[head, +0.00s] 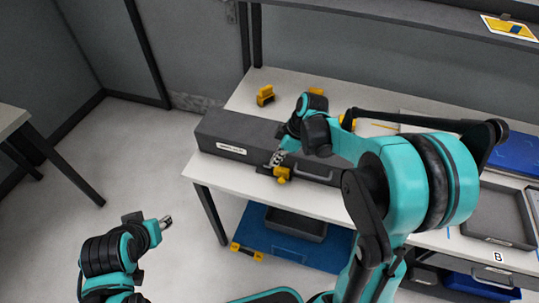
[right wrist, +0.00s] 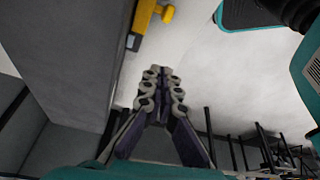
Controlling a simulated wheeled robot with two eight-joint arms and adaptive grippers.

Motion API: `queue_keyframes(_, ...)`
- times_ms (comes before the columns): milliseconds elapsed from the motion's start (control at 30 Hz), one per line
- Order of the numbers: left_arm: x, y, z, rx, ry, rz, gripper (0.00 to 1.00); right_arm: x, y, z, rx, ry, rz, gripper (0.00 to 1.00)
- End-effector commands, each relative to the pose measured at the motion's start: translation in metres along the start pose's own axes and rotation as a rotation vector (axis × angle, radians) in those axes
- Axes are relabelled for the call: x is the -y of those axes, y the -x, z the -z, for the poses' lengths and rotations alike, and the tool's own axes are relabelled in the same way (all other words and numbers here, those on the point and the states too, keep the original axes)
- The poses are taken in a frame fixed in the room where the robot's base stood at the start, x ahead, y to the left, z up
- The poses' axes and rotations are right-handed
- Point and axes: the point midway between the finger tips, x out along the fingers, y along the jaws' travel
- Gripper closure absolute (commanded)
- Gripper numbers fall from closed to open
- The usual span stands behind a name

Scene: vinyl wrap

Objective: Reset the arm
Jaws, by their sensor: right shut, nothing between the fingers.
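My right arm reaches in from the right over the bench in the head view. Its gripper (head: 277,159) is at the front edge of a long dark grey case (head: 225,133), close to a yellow latch (head: 282,175). In the right wrist view the gripper (right wrist: 161,75) has its fingers together with nothing between them. There the yellow latch (right wrist: 166,14) is beyond the fingertips, apart from them, beside the grey case wall (right wrist: 70,55). My left gripper (head: 166,222) is over the floor at lower left, clear of the bench; its fingers are too small to judge.
The white bench top (head: 240,98) carries the case and a yellow tool (head: 265,96) behind it. A dark tray (head: 492,215) and a blue box (head: 518,152) are at right. A lower blue shelf (head: 262,238) holds a dark bin (head: 296,224). Floor at left is clear.

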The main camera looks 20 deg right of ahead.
Motion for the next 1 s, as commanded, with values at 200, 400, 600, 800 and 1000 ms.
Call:
queue_keyframes(200,0.000,0.000,0.000,0.000,0.000,0.000,0.60,0.000,0.003,0.000,0.000,0.000,0.000,1.00)
queue_keyframes(400,0.000,-0.002,-0.002,0.000,0.000,0.000,0.60,0.013,0.014,0.002,0.012,-0.077,-0.039,1.00)
queue_keyframes(600,0.000,-0.009,-0.006,0.000,0.000,0.000,0.60,0.055,0.043,-0.001,0.026,-0.352,-0.186,1.00)
queue_keyframes(800,0.000,-0.015,-0.011,0.000,0.000,0.000,0.60,0.100,0.063,-0.013,-0.033,-0.650,-0.356,1.00)
queue_keyframes(1000,0.000,-0.021,-0.015,0.000,0.000,0.000,0.60,0.133,0.067,-0.030,-0.146,-0.887,-0.485,1.00)
